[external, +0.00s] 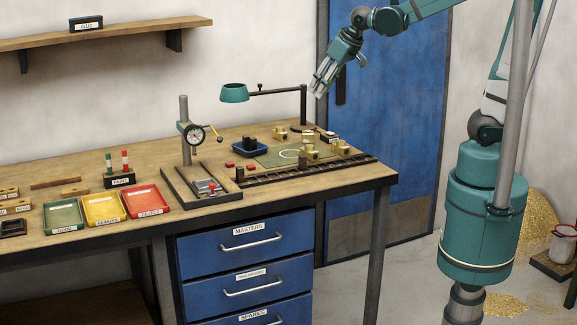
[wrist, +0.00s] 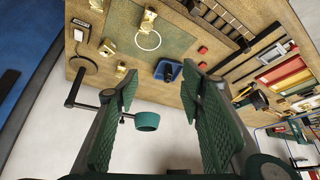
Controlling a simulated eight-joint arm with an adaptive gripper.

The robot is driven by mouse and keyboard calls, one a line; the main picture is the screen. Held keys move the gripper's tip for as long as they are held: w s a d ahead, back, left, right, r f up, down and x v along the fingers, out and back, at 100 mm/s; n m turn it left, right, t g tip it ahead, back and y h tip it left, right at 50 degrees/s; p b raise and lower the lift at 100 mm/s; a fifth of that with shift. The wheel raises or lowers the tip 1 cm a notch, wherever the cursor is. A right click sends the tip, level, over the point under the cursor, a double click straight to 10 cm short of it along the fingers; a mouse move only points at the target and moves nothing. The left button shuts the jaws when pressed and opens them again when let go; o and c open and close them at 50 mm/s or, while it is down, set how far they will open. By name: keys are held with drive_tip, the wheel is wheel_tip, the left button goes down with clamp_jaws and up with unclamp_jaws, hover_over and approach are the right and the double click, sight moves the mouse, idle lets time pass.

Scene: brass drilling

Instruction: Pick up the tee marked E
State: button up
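Several brass tees stand on the right part of the bench. In the external view one is at the back (external: 280,133), one is on the green mat (external: 311,153) and one is at the right (external: 343,147). In the wrist view one tee (wrist: 149,20) is beside the white ring, with others (wrist: 107,47) (wrist: 121,70) to its left. Their letters are too small to read, so I cannot tell which is E. My gripper (external: 320,85) is high above the bench's back right. Its fingers (wrist: 160,78) are wide apart and empty.
A teal lamp (external: 234,93) on a black arm reaches over the bench. A blue tray (external: 262,151) holds dark pieces. A black slotted rail (external: 310,171) runs along the front. A dial gauge stand (external: 184,130) and coloured trays (external: 103,221) are further left.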

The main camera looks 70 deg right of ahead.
drive_tip(key=w+d+f+m+g+p, duration=0.1)
drive_tip(key=w+d+f, duration=0.2)
drive_tip(key=w+d, duration=0.3)
drive_tip(key=w+d+f+m, duration=0.1)
drive_tip(key=w+d+f, duration=0.25)
drive_tip(key=w, duration=0.35)
drive_tip(key=m+g+h+p, duration=0.1)
drive_tip(key=m+p, duration=0.1)
approach(280, 127)
drive_tip(key=shift+w+a+f, duration=0.15)
drive_tip(key=shift+f, duration=0.3)
drive_tip(key=shift+w+a+f, duration=0.1)
drive_tip(key=shift+a+f, duration=0.05)
drive_tip(key=shift+f, duration=0.25)
drive_tip(key=shift+w+d+f+m, duration=0.2)
drive_tip(key=shift+d+f+m, duration=0.15)
drive_tip(key=shift+f, duration=0.15)
drive_tip(key=shift+x, duration=1.3)
drive_tip(key=shift+d, duration=0.1)
drive_tip(key=shift+b+x, duration=0.3)
drive_tip(key=shift+x, duration=2.3)
drive_tip(key=shift+s, duration=0.1)
drive_tip(key=shift+c, duration=0.7)
